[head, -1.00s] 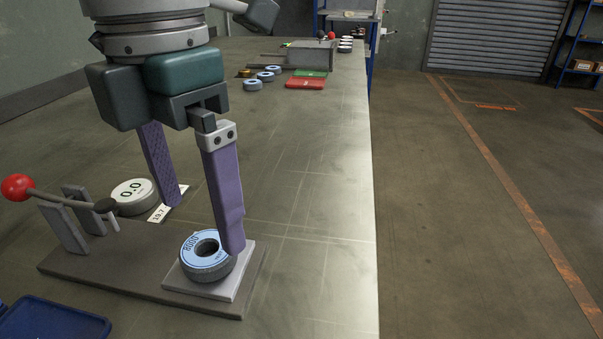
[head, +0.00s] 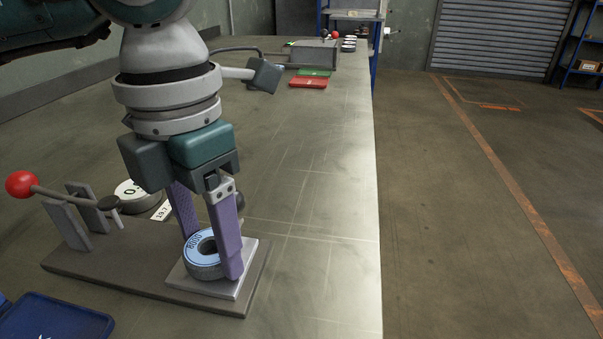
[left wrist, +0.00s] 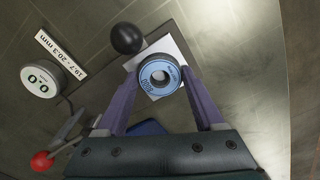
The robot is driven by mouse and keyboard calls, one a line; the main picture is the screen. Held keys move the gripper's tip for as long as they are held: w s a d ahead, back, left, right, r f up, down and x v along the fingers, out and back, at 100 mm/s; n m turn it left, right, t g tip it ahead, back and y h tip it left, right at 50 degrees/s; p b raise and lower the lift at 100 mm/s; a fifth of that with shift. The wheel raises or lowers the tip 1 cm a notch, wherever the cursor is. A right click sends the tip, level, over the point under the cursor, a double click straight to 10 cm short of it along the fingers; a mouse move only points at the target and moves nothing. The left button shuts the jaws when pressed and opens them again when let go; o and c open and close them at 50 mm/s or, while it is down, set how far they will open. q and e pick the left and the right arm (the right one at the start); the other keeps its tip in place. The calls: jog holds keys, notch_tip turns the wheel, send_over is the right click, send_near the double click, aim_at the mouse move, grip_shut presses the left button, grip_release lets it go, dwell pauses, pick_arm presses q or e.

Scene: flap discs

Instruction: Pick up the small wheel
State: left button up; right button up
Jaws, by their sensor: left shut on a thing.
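The small wheel (head: 203,262) is a grey flap disc with a blue label ring and a centre hole. It sits on a light square plate (head: 238,284) on the dark fixture base. My left gripper (head: 208,257) has its purple fingers on either side of the wheel and is shut on it. In the left wrist view the wheel (left wrist: 159,79) lies between the fingertips, label facing the camera. Part of the wheel's edge is hidden behind the near finger. My right gripper is not in view.
A red-knobbed lever (head: 22,185) stands at the left of the fixture. A round gauge (head: 133,196) and a range label (head: 162,211) are behind it. A blue tray (head: 55,318) is at front left. Red (head: 308,82) and green pads lie farther back. The table's right side is clear.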

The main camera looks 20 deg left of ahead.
pick_arm(q)
jog(key=c, duration=0.7)
jog(key=shift+r, duration=0.1)
jog(key=shift+c, duration=0.2)
